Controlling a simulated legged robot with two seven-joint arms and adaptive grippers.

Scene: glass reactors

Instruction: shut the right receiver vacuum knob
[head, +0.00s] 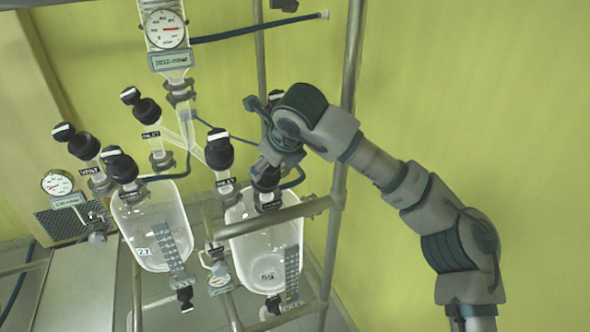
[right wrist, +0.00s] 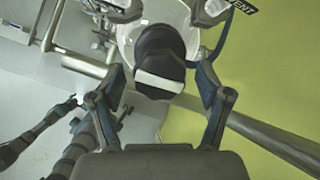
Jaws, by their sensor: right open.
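The right receiver (head: 262,238) is a clear glass vessel with several black knobs on top. The knob under my right gripper (head: 268,160) is partly hidden in the head view (head: 266,180); its label is too small to read. In the right wrist view this black knob (right wrist: 160,55) has a white bar lying nearly crosswise, slightly tilted. It sits between the spread fingers of my right gripper (right wrist: 160,98), with gaps on both sides. The right gripper is open. My left gripper is not in view.
Another black knob (head: 218,150), labelled as inlet, stands close left of my gripper. A metal rail (head: 268,217) crosses before the receiver, and an upright pole (head: 347,120) stands behind my arm. The left receiver (head: 152,225) has its own knobs.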

